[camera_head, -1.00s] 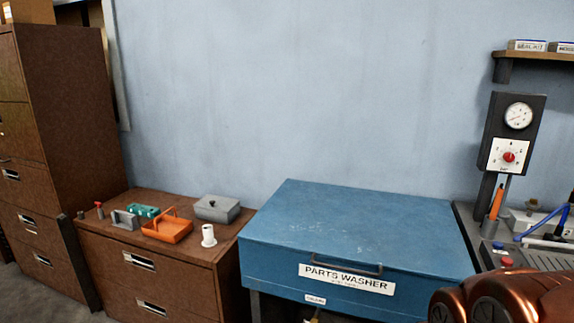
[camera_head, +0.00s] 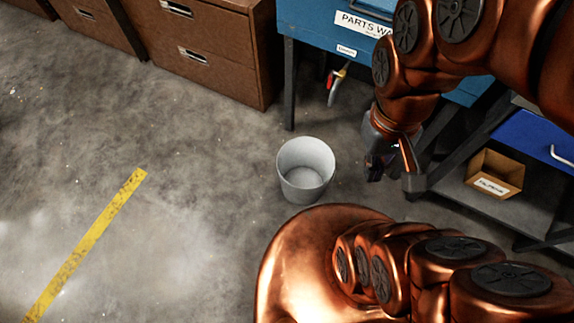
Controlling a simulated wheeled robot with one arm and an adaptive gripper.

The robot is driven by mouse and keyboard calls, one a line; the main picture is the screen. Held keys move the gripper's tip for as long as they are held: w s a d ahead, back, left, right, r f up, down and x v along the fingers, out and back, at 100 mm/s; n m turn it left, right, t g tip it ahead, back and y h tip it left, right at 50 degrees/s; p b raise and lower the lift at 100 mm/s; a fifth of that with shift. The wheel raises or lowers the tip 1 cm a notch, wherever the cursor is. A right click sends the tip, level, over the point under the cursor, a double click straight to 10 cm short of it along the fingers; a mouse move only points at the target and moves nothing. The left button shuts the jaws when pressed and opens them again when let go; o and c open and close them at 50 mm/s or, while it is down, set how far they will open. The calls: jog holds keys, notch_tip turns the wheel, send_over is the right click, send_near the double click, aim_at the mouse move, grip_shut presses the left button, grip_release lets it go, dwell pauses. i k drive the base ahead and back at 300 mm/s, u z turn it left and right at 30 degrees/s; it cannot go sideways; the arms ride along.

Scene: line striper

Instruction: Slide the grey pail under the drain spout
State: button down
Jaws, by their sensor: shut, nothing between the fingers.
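The grey pail (camera_head: 305,170) stands upright and open on the concrete floor, and its inside looks empty. The drain spout (camera_head: 335,84), with a red part and a yellow part, hangs below the blue parts washer (camera_head: 350,30). The pail is on the floor in front of the spout, a little to its left in the picture, not beneath it. My gripper (camera_head: 392,176) points down to the right of the pail, apart from it. It is shut and holds nothing. My arm hides part of the washer.
A dark washer leg (camera_head: 289,85) stands behind the pail, beside a brown cabinet (camera_head: 215,45). At right, a low grey shelf (camera_head: 510,205) holds a cardboard box (camera_head: 494,174). Open floor with a yellow line (camera_head: 85,245) lies to the left.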

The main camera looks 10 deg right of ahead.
aim_at(306, 166)
jog(key=z, duration=3)
jog(key=k, duration=2.3)
jog(key=u, duration=2.45)
